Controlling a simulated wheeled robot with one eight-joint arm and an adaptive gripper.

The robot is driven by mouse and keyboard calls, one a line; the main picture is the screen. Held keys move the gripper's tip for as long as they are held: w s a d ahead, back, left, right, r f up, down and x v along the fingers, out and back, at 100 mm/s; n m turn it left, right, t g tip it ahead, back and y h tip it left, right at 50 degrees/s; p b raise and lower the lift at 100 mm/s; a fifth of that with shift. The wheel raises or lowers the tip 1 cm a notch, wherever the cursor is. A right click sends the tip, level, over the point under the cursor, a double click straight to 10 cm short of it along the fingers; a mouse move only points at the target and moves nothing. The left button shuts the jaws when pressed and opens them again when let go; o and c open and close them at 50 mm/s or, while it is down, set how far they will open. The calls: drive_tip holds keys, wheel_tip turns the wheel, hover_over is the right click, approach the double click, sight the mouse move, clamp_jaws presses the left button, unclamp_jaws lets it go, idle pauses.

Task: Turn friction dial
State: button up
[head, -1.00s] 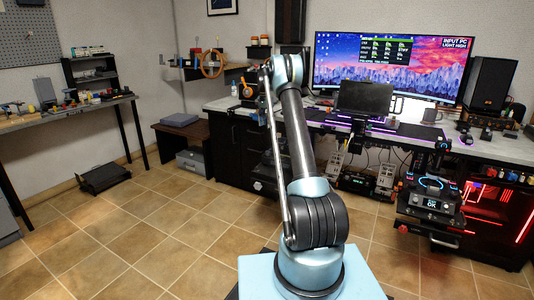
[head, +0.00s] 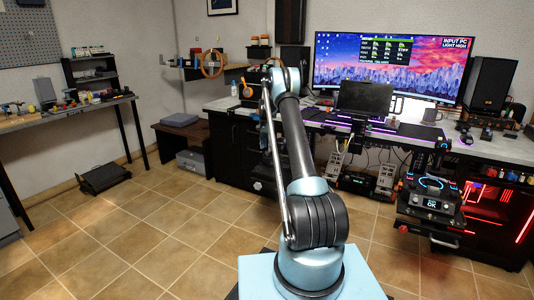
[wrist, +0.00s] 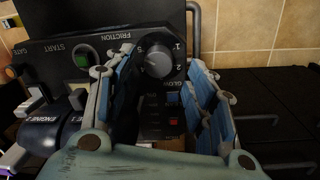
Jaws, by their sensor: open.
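The friction dial (wrist: 158,64) is a grey knob on a round black plate with white numbers, under the word FRICTION on a dark panel (wrist: 60,50) in the wrist view. My gripper (wrist: 160,62) is open, with one blue-padded finger on each side of the dial. The fingers look apart from the knob; how near their tips are to the panel I cannot tell. In the head view my arm hides the gripper and the dial cannot be made out.
A green START button (wrist: 82,59) sits left of the dial. A GLOW control and small red and blue switches lie below it, between the fingers. A grey bar handle (wrist: 193,25) rises beside the panel.

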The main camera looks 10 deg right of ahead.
sight(268, 153)
drive_tip(key=shift+s+f, duration=0.1)
drive_tip(key=shift+f, duration=1.4)
